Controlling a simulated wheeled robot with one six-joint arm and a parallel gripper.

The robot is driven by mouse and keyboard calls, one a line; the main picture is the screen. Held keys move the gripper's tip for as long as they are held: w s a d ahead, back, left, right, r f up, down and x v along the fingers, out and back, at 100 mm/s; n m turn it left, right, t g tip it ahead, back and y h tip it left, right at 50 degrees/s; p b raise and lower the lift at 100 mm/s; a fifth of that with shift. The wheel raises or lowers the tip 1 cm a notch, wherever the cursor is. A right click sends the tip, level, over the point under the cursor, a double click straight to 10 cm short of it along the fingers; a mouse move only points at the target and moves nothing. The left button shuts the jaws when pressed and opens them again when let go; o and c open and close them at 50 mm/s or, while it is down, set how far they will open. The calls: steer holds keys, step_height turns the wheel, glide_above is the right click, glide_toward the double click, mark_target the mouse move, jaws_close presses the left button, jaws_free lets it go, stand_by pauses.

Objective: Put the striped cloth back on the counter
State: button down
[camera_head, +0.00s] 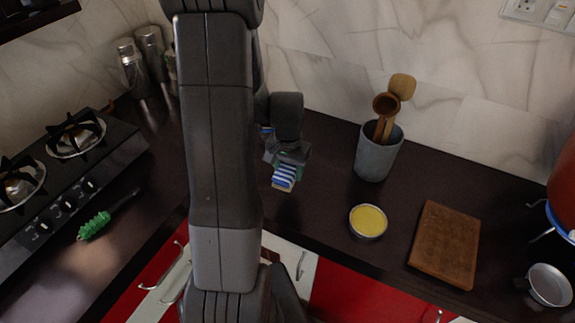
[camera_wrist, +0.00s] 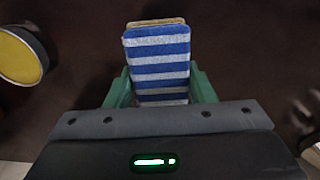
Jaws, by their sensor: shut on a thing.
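The blue-and-white striped cloth (camera_wrist: 157,58) is a folded pad in the middle of the wrist view, with a thin tan edge showing behind its far end. My gripper (camera_wrist: 160,88) has its green fingers on both sides of it and is shut on it. In the head view the cloth (camera_head: 284,176) shows just below my gripper (camera_head: 290,160), over the dark counter (camera_head: 320,198). I cannot tell whether the cloth touches the counter. My arm hides part of the counter to the left.
A grey utensil pot (camera_head: 377,155) with wooden spoons stands right of my gripper. A round tin with yellow contents (camera_head: 368,221) and a brown board (camera_head: 446,244) lie nearer the front.

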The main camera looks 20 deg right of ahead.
steer(key=shift+f+b, duration=0.15)
steer(key=shift+b, duration=0.15)
step_height(320, 180, down, 7)
steer(key=b, duration=0.5)
steer(key=shift+r+b, duration=0.2)
steer(key=shift+b, duration=0.1)
steer(key=shift+f+b, duration=0.6)
steer(key=shift+b, duration=0.1)
stand_by(1.5)
steer(key=c, duration=0.6)
jaws_free()
steer(key=shift+r, duration=0.15)
steer(key=shift+s+r+p, duration=0.1)
steer(key=shift+r+p, duration=2.85)
steer(key=shift+r, duration=0.95)
